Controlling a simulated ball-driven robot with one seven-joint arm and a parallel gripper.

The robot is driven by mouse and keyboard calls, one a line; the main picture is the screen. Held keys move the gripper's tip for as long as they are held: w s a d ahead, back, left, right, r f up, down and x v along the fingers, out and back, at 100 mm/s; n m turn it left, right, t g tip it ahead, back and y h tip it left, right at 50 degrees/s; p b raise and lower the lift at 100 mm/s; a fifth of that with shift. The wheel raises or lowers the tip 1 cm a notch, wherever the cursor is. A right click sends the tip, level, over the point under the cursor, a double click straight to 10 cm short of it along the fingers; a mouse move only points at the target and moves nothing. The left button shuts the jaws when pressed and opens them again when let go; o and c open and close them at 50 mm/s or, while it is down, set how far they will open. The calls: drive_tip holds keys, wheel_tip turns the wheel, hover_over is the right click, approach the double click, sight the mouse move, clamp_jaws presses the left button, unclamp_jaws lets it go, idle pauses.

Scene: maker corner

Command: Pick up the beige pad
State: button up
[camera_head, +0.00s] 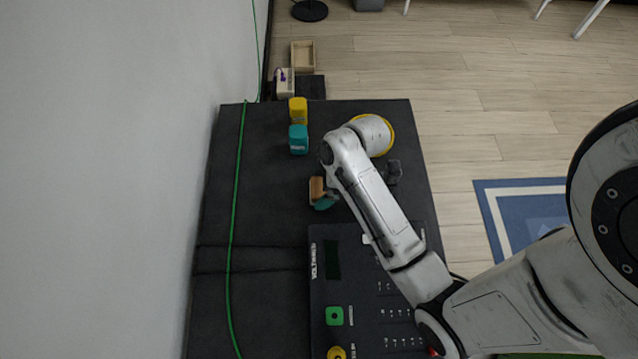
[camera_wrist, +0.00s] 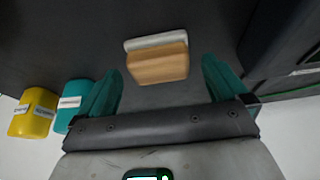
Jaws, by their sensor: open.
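The beige pad (camera_wrist: 158,63) is a small tan block with a pale grey-white layer along one long side. In the wrist view it lies on the dark bench top between my gripper's two teal fingers, with room on both sides. My gripper (camera_wrist: 161,66) is open and holds nothing. In the head view the pad (camera_head: 315,190) lies near the middle of the bench, partly hidden by my gripper (camera_head: 325,200). I cannot tell how far the fingers are above the bench.
A teal container (camera_head: 298,139) and a yellow container (camera_head: 298,110) stand farther back on the bench (camera_head: 270,220). A black panel (camera_head: 345,290) with buttons lies in front of the pad. A green cable (camera_head: 236,200) runs along the left side. A wooden box (camera_head: 303,56) sits beyond the bench.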

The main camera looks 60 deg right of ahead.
drive_tip(key=shift+x, duration=0.95)
drive_tip(key=c, duration=1.1)
